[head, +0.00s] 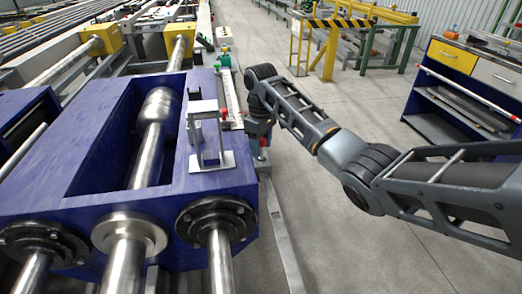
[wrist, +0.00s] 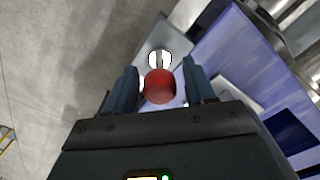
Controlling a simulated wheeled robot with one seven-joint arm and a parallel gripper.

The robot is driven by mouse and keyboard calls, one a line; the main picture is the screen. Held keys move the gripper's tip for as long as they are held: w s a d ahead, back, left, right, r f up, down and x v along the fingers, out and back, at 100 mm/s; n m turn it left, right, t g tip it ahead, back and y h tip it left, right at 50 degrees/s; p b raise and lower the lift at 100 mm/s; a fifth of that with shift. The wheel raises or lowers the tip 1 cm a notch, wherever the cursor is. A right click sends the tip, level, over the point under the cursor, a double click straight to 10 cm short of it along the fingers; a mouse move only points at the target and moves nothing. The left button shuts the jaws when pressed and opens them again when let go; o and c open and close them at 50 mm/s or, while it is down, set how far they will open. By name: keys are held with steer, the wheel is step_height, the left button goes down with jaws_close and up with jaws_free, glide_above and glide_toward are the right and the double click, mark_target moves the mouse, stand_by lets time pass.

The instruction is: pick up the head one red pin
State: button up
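The red pin (wrist: 160,87) shows in the wrist view as a rounded red end between the two fingers of my gripper (wrist: 161,76). The fingers stand apart, with a narrow gap seen on each side of the red end; no clear contact shows. In the head view my gripper (head: 262,153) points down at the right side of the blue machine, and a small spot of red (head: 263,142) shows there. The rest of the pin is hidden, so how it is seated cannot be told.
The blue machine housing (head: 90,150) with steel shafts fills the left of the head view. A grey metal bracket (head: 207,135) stands on it, close left of my gripper. A blue workbench (head: 440,95) stands at the right. The floor (head: 330,220) between is clear.

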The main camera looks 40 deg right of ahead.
jaws_close()
steer(key=shift+r, duration=0.2)
stand_by(0.3)
steer(key=shift+r+p, duration=1.75)
steer(key=shift+p, duration=0.1)
